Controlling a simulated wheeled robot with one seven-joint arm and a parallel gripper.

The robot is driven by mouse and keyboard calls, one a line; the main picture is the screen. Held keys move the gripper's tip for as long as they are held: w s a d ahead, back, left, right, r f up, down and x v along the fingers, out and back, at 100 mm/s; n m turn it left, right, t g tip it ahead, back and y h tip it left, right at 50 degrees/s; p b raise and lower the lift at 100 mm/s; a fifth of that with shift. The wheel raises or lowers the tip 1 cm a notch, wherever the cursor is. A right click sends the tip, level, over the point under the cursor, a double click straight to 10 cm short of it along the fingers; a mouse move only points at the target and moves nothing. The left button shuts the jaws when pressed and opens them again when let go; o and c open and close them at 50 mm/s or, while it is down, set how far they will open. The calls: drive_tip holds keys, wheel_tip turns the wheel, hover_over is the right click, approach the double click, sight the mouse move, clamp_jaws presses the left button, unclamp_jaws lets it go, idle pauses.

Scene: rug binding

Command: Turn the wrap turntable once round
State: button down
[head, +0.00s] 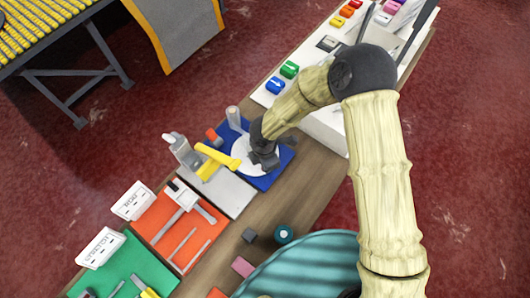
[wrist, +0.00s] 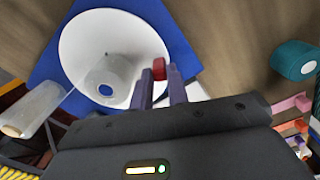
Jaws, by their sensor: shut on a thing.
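The wrap turntable (head: 241,148) is a white disc on a blue base (head: 272,182), partly hidden by my gripper in the head view. In the wrist view the disc (wrist: 85,45) carries a pale, see-through wrapped roll (wrist: 107,78). A strip of clear film runs from the roll to a clear film roll (wrist: 32,115) at the left. A small red knob (wrist: 158,69) shows at the disc's edge, between my fingertips. My gripper (wrist: 162,80) is shut on this knob. In the head view my gripper (head: 264,160) is low at the disc's right side.
A yellow piece (head: 218,155) and a clear roll (head: 183,150) are left of the disc. An orange mat (head: 165,225) with tools lies nearer. A teal spool (head: 284,234) and coloured buttons (head: 289,69) are also on the bench. Bare wood (head: 300,190) lies right of the turntable.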

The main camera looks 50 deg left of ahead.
drive_tip(key=shift+a, duration=0.1)
drive_tip(key=c, duration=1.4)
unclamp_jaws()
drive_tip(key=shift+o, duration=0.2)
drive_tip(key=shift+w, duration=0.1)
drive_tip(key=shift+r, duration=0.35)
wheel_tip(320, 180, up, 17)
drive_tip(key=b, duration=0.2)
drive_tip(key=shift+f, duration=0.15)
drive_tip(key=shift+w, duration=0.1)
